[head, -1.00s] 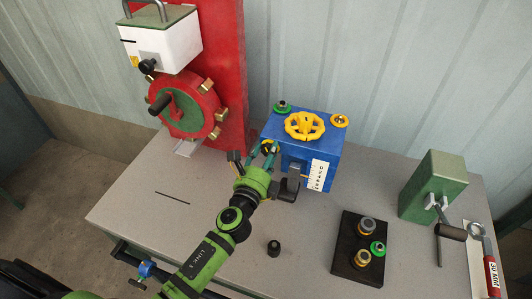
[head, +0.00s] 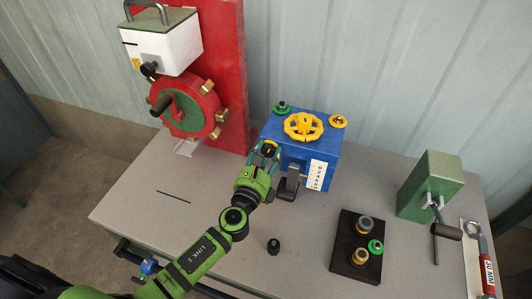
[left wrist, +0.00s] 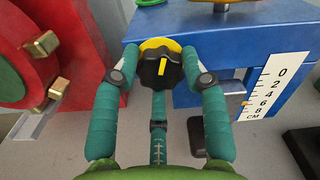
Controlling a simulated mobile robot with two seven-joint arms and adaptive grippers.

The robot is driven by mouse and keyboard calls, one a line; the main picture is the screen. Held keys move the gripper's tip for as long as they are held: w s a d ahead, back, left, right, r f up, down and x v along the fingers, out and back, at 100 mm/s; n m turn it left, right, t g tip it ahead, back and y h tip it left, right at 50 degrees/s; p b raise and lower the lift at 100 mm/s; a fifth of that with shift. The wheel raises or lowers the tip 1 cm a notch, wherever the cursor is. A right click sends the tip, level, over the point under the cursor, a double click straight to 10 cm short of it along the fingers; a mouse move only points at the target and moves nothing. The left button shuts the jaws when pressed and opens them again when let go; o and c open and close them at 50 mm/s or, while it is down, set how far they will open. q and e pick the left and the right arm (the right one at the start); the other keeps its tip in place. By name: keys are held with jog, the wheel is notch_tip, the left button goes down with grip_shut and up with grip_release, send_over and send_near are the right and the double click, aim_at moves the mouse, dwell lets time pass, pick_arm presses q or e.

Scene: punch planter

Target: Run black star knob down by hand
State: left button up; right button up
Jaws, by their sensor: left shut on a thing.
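The black star knob (left wrist: 160,71) with a yellow pointer mark sits in front of a yellow disc on the left part of the blue box's front face (left wrist: 188,42). My left gripper (left wrist: 161,78) has its teal fingers on both sides of the knob, shut on it. In the head view, the left gripper (head: 264,151) reaches the box (head: 318,150) from the front left and largely hides the knob. A white scale (left wrist: 275,87) marked in CM, with an orange pointer, is on the box front to the right. My right gripper is out of view.
A yellow handwheel (head: 303,126) tops the box. A red wheel machine (head: 185,107) stands left. In front are a small black knob (head: 273,246) and a black tray (head: 344,258) with several fittings. A green crank block (head: 430,185) stands right. The left front tabletop is clear.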

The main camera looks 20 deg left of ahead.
pick_arm(q)
jog(key=shift+s+d+f, duration=0.15)
jog(key=shift+d+f, duration=0.05)
jog(key=shift+f, duration=0.2)
jog(key=o, duration=1.2)
jog(key=shift+c, duration=0.2)
jog(key=shift+w+r, duration=0.1)
jog(key=shift+w, duration=0.1)
jog(key=shift+s+a, duration=0.1)
jog(key=shift+s, duration=0.05)
jog(key=shift+s, duration=0.35)
jog(key=s, duration=1.1)
jog(key=shift+s+a, duration=0.1)
jog(key=shift+s, duration=0.05)
